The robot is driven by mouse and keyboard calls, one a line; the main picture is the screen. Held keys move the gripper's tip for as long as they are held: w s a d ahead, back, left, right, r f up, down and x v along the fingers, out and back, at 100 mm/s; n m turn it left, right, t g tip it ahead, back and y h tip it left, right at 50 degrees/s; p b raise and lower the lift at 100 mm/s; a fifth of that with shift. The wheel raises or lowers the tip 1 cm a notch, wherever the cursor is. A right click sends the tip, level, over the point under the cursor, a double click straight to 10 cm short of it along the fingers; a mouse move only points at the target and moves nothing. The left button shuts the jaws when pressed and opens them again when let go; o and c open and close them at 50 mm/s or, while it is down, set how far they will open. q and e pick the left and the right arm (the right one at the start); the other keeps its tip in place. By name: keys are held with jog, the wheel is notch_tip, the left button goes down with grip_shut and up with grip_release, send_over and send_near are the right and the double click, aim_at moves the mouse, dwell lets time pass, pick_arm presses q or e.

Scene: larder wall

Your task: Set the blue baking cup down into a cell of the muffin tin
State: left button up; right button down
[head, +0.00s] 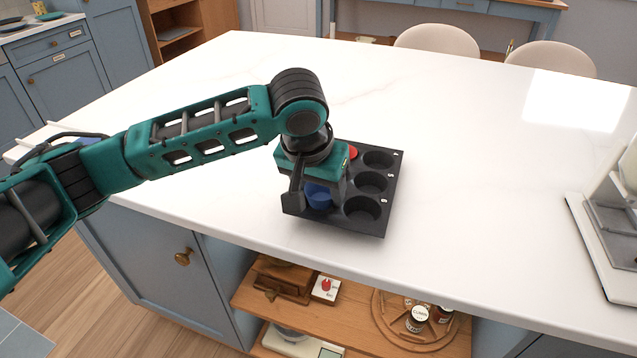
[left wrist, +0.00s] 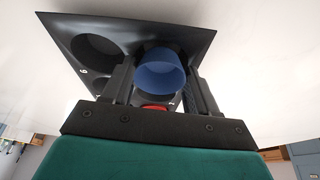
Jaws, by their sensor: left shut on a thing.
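The dark muffin tin (head: 385,228) lies on the white counter, with three open cells along its right side. My left gripper (head: 316,198) points down over the tin's near left part and is shut on the blue baking cup (head: 319,199). In the left wrist view the cup (left wrist: 162,78) sits between the two fingers, in front of the tin (left wrist: 188,26). The cup is at the near left cell; I cannot tell whether it touches the cell's bottom. A red thing (head: 352,152), seemingly another cup, shows at the tin's far left, partly hidden by my gripper. My right gripper is out of view.
The white counter (head: 470,150) is clear around the tin. A pale stand or appliance (head: 610,220) is at the right edge. Open wooden shelves (head: 360,325) with jars are below the front edge. Two chairs (head: 437,40) stand behind the counter.

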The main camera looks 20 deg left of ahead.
pick_arm(q)
jog(key=shift+s+d+f, duration=0.1)
jog(key=shift+s+f, duration=0.1)
jog(key=shift+f, duration=0.3)
jog(key=shift+s+f, duration=0.15)
jog(key=shift+f, duration=0.3)
jog(key=o, duration=0.9)
jog(key=shift+c, duration=0.2)
jog(key=shift+o, duration=1.3)
jog(key=shift+d, duration=0.1)
jog(key=shift+a, duration=0.2)
jog(key=w+p+v, duration=0.1)
jog(key=p+v, duration=0.1)
jog(key=v, duration=1.2)
jog(key=shift+d+r+p, duration=0.25)
jog(key=shift+r+p, duration=0.05)
jog(key=shift+r, duration=0.1)
